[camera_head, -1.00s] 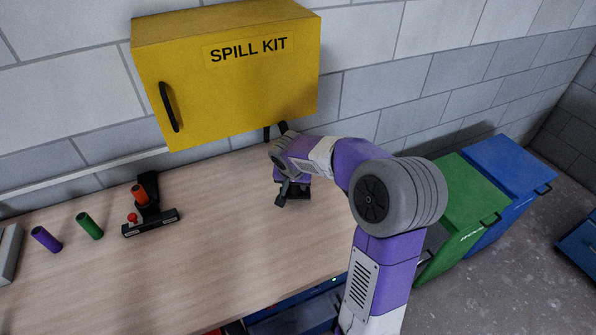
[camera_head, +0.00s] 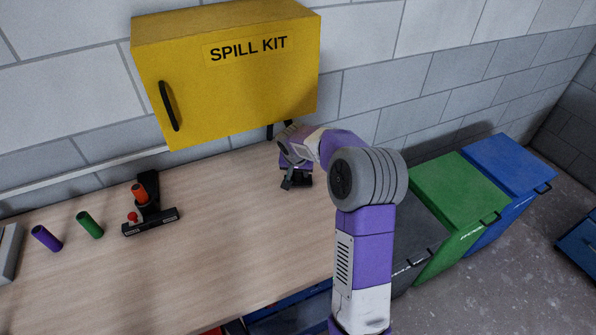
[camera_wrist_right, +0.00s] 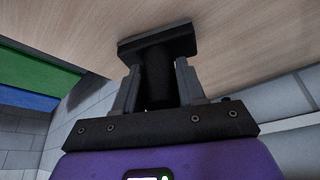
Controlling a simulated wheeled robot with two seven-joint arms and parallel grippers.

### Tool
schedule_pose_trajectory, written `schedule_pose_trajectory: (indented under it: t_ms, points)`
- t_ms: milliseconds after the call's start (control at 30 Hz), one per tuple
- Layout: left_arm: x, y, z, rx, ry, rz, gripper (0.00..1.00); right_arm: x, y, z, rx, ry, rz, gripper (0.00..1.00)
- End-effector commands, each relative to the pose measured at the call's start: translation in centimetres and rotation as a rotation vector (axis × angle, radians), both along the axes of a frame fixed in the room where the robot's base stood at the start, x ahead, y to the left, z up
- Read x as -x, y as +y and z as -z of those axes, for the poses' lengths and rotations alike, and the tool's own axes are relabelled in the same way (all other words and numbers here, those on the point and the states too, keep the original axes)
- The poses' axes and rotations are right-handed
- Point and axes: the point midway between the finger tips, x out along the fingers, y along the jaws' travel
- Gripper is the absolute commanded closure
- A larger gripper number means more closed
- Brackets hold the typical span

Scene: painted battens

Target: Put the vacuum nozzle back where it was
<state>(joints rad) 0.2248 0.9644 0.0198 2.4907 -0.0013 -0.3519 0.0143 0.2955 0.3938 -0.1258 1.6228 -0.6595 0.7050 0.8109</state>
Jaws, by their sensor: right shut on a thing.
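The vacuum nozzle (camera_wrist_right: 158,65) is black and T-shaped, with a broad flat head and a round neck. My right gripper (camera_wrist_right: 158,88) is shut on its neck, one grey finger on each side. The head faces the wooden worktop; I cannot tell whether it touches. In the head view my right gripper (camera_head: 296,181) is at the back right of the worktop, below the yellow cabinet's right end, and my own wrist hides much of the nozzle. Dark upright parts (camera_head: 271,132) show just behind my wrist; what they belong to is hidden. My left gripper is not in view.
The yellow spill kit cabinet (camera_head: 235,80) overhangs the worktop's back. The worktop's middle (camera_head: 225,235) is clear.

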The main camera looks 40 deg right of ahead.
Motion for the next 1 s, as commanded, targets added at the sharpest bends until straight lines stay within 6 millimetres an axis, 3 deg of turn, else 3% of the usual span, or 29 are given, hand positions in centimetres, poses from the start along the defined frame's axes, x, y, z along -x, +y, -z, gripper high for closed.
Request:
schedule_pose_trajectory:
  t_ms: [167, 200, 333, 733, 1000]
  points:
    - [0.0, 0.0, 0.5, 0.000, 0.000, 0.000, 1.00, 0.0, 0.0, 0.4, 0.000, -0.001, 0.000, 0.85]
    - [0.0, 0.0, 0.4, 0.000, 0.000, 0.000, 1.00, 0.0, 0.0, 0.4, 0.000, 0.000, 0.000, 0.56]
    - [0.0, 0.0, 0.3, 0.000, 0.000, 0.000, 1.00, 0.0, 0.0, 0.3, 0.000, 0.000, 0.000, 0.36]
    - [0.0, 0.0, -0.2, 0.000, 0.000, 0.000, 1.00, 0.0, 0.0, -0.3, 0.000, 0.000, 0.001, 0.35]
    - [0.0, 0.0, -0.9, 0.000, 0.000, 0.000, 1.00, 1.3, 1.6, -5.3, 0.001, -0.005, -0.002, 0.35]
